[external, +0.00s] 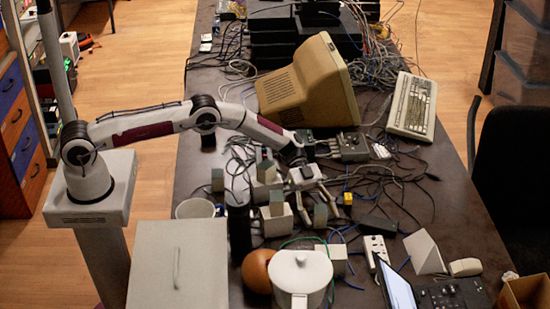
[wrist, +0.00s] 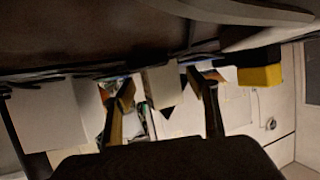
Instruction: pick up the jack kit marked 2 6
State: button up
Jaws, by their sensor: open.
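Several small pale boxes and grey-green upright blocks stand mid-table; one pale box with a block (external: 278,202) is just left of my gripper (external: 316,203). No marking is readable in either view, so I cannot tell which is the jack kit marked 2 6. My gripper points down and forward, low among these pieces. In the wrist view its two fingers (wrist: 163,104) are apart, with a light grey block (wrist: 164,85) showing between them. Nothing is visibly held. I cannot tell whether the fingers touch that block.
A small yellow block (external: 347,198) lies right of my gripper. Cables tangle around it. A beige monitor (external: 305,85) and keyboard (external: 412,105) stand behind. A white pot (external: 300,275), brown ball (external: 257,270), dark cylinder (external: 239,232) and power strip (external: 376,252) are nearer the camera.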

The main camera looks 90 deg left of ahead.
aim_at(321, 209)
jog(key=c, duration=1.6)
jog(key=shift+o, duration=0.2)
jog(key=shift+r, duration=0.2)
jog(key=shift+r, duration=4.85)
